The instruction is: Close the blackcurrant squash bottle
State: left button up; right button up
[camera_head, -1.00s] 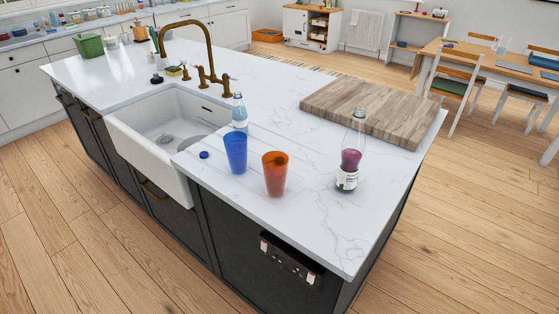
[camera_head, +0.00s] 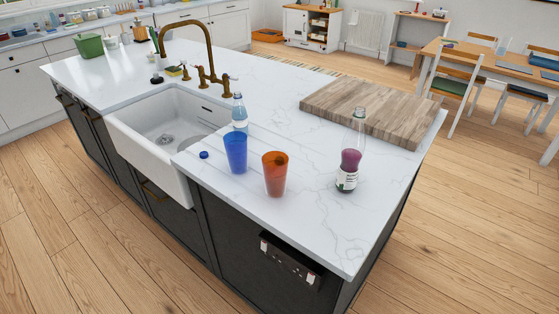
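The blackcurrant squash bottle (camera_head: 349,160) stands upright on the right part of the white marble island top. It is clear glass with purple liquid in its lower part and a pale label near the base. Its narrow neck points up, and I see no clear cap on it at this size. A small blue cap (camera_head: 204,155) lies on the worktop near the sink's right end. A dark round thing (camera_head: 281,160) shows at the orange tumbler; I cannot tell what it is. Neither of my grippers is in view.
An orange tumbler (camera_head: 274,178) and a blue tumbler (camera_head: 235,155) stand left of the squash bottle, with a clear bottle (camera_head: 239,113) behind the blue one. A wooden board (camera_head: 370,108) lies behind. The sink (camera_head: 165,130) is left. The front-right worktop is clear.

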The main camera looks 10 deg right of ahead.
aim_at(354, 143)
jog(key=i+j+z, duration=0.1)
jog(key=z, duration=0.7)
jog(key=i+j+z, duration=0.2)
jog(key=j+z, duration=0.25)
jog(key=j, duration=0.65)
jog(key=j+z, duration=0.45)
jog(key=j, duration=1.7)
